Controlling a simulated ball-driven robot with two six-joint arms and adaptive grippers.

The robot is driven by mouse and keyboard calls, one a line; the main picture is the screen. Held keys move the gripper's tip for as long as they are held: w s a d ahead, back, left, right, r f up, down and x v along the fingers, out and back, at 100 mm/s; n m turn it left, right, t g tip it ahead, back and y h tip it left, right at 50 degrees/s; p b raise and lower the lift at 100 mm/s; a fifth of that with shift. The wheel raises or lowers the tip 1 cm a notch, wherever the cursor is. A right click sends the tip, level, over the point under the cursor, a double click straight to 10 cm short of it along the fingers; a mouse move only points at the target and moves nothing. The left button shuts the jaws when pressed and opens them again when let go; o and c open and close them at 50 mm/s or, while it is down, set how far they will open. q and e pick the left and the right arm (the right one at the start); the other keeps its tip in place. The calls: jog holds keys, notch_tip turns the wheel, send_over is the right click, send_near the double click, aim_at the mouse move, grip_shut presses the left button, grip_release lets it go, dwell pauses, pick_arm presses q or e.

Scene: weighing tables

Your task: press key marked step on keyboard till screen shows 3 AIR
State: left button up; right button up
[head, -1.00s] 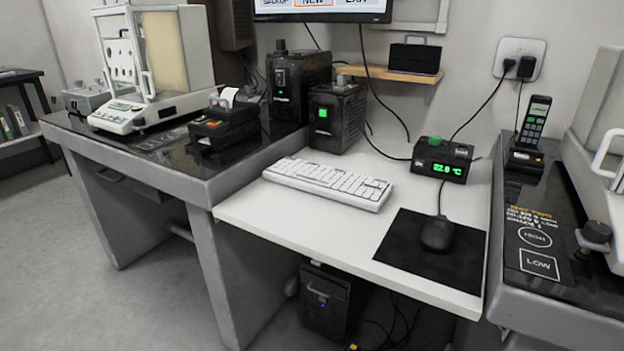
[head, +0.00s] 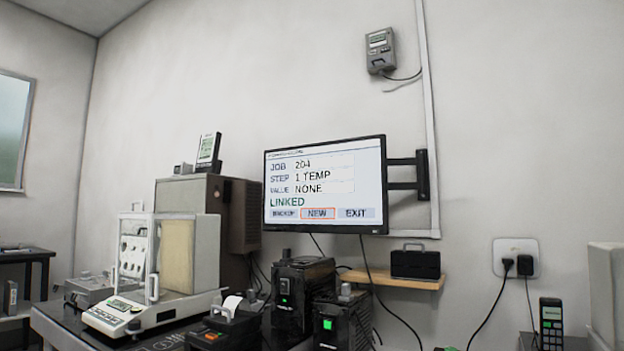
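The screen (head: 325,184) is mounted on the wall on an arm, in the middle of the head view. It reads JOB 204, STEP 1 TEMP, VALUE NONE and LINKED. Its bottom row has three buttons, and the middle one, NEW (head: 318,213), has an orange outline. The keyboard is below the frame now, so its step key is out of sight. Neither of my grippers is in the head view.
An analytical balance (head: 152,270) stands at the lower left beside a small printer (head: 228,325). Two black boxes (head: 303,290) (head: 343,318) stand below the screen. A shelf (head: 395,279) holds a black case. A cordless phone (head: 551,322) is at the lower right.

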pick_arm(q)
grip_shut()
dwell(1.4)
